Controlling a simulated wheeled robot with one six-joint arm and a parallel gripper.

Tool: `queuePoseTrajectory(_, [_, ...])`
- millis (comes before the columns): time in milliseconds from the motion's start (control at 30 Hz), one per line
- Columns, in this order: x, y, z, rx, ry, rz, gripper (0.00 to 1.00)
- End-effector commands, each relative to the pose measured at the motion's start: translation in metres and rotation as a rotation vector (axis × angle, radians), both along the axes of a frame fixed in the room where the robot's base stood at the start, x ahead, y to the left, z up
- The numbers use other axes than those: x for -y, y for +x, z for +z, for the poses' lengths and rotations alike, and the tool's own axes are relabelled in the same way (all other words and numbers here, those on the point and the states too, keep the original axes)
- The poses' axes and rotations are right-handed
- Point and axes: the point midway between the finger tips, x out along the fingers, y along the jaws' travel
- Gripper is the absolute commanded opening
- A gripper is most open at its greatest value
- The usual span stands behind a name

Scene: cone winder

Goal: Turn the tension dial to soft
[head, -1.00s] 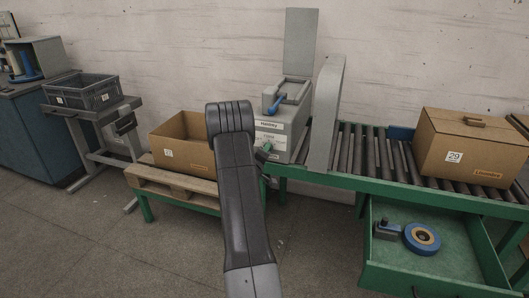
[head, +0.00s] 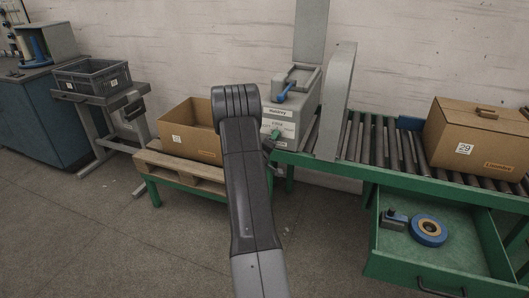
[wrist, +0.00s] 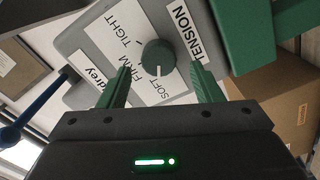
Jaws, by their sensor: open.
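The tension dial (wrist: 158,57) is a round dark green knob on a grey panel in the wrist view. A white mark on it points down the picture, toward the word SOFT. The words FIRM and TIGHT run up its left side, and a TENSION label (wrist: 190,30) is at upper right. My gripper (wrist: 160,68) is open, with one green finger left of the dial and one right of it. I cannot tell whether either finger touches it. In the head view the panel is on the grey machine (head: 310,112), and my arm hides part of that area.
A blue-handled lever (head: 284,93) is on the machine top. A cardboard box (head: 205,150) on a pallet stands left of my arm. A roller conveyor (head: 377,140) carries a closed box (head: 470,140) at right. An open green drawer (head: 402,262) juts out below it.

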Motion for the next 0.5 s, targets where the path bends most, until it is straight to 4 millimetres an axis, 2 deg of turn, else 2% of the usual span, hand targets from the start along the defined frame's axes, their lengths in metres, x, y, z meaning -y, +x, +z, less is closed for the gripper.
queuePoseTrajectory(300, [-0.023, -0.067, 0.0, -0.001, -0.003, 0.004, 0.59])
queuePoseTrajectory(500, [-0.033, -0.099, 0.0, -0.001, -0.002, 0.002, 0.59])
